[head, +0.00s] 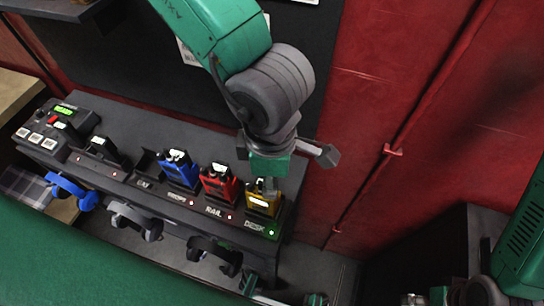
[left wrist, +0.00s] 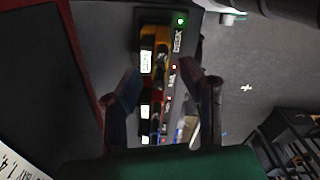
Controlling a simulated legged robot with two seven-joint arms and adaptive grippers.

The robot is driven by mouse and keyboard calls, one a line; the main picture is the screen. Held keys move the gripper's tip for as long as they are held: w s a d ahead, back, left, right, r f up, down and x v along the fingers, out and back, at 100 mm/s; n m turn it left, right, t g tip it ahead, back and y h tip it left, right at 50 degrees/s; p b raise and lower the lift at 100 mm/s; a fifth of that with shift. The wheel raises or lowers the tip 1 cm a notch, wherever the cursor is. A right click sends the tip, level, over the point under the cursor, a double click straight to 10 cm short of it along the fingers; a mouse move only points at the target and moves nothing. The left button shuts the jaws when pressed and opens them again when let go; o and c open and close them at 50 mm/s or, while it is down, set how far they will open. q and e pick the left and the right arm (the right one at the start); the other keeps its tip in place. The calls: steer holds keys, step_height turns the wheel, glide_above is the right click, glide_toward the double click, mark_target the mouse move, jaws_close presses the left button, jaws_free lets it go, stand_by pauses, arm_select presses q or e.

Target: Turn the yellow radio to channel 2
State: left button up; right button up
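The yellow radio (head: 262,201) stands in the right-end slot, labelled DESK, of a dark dock (head: 205,140). Its small screen is lit, but I cannot read a channel on it. The radio also shows in the left wrist view (left wrist: 148,40), near the top middle. My left gripper (head: 300,170) is just above and beside the yellow radio and partly covers its top in the head view. In the left wrist view its two fingers (left wrist: 163,75) are apart, with nothing held. My right gripper (head: 430,298) is partly cut off at the bottom right edge.
A red radio (head: 219,185) and a blue radio (head: 178,170) stand left of the yellow one. A control box (head: 55,130) sits at the left end. Headsets (head: 135,220) hang along the front. A red wall (head: 390,100) rises at the right.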

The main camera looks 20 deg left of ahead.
arm_select(q)
step_height(320, 180, up, 7)
steer(key=shift+f, duration=0.1)
stand_by(0.4)
steer(key=shift+s, duration=0.1)
